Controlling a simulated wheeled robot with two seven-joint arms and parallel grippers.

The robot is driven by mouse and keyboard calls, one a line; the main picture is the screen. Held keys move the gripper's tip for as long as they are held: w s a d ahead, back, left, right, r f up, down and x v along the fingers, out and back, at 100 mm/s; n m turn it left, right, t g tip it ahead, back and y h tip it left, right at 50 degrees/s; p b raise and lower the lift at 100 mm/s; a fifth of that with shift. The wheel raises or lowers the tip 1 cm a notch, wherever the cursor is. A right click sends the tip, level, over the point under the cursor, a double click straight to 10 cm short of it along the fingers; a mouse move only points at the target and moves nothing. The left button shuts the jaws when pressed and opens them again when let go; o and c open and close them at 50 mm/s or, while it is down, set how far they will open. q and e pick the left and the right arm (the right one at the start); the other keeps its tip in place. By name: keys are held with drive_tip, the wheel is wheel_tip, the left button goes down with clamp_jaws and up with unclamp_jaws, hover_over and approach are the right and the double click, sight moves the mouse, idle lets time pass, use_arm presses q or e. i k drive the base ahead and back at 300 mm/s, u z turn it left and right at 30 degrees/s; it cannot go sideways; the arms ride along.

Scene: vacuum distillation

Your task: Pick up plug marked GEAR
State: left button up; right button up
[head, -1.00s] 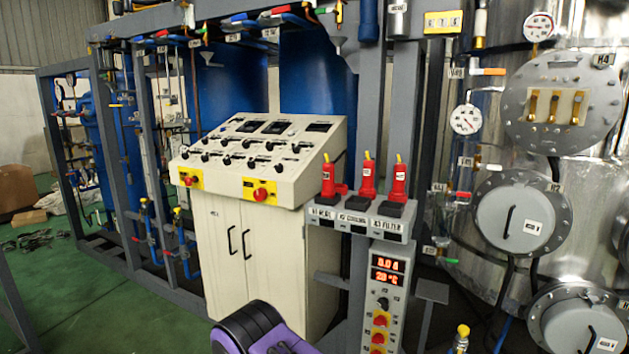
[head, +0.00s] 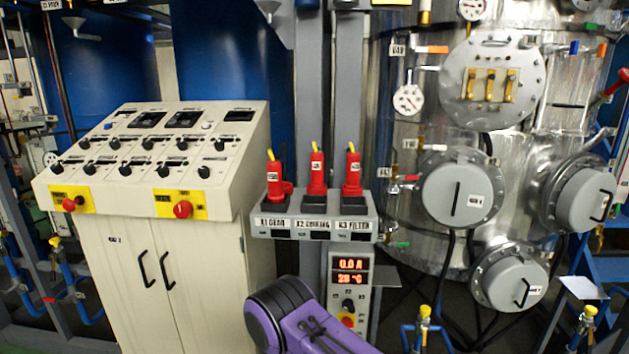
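Three red plugs with yellow tops stand upright in black sockets on a grey socket box (head: 314,228) in the head view. The box's labels appear to read X1 GEAR, X2 COOLING and X3 FILTER from left to right. The left plug (head: 274,183) stands above the X1 GEAR label; small print on its white tag is too small to read. The middle plug (head: 316,178) and right plug (head: 352,177) stand beside it. A purple and black arm link of mine shows at the bottom centre, below the box. Neither gripper is in view.
A cream control console (head: 150,170) with knobs and red buttons stands left of the socket box. A display panel (head: 350,272) hangs below the box. A steel vessel (head: 420,110) with round flanges stands at right. Space before the plugs looks clear.

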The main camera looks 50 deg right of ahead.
sight(274, 168)
drive_tip(key=z, duration=0.85)
drive_tip(key=i, duration=0.7)
drive_tip(key=z, duration=0.8)
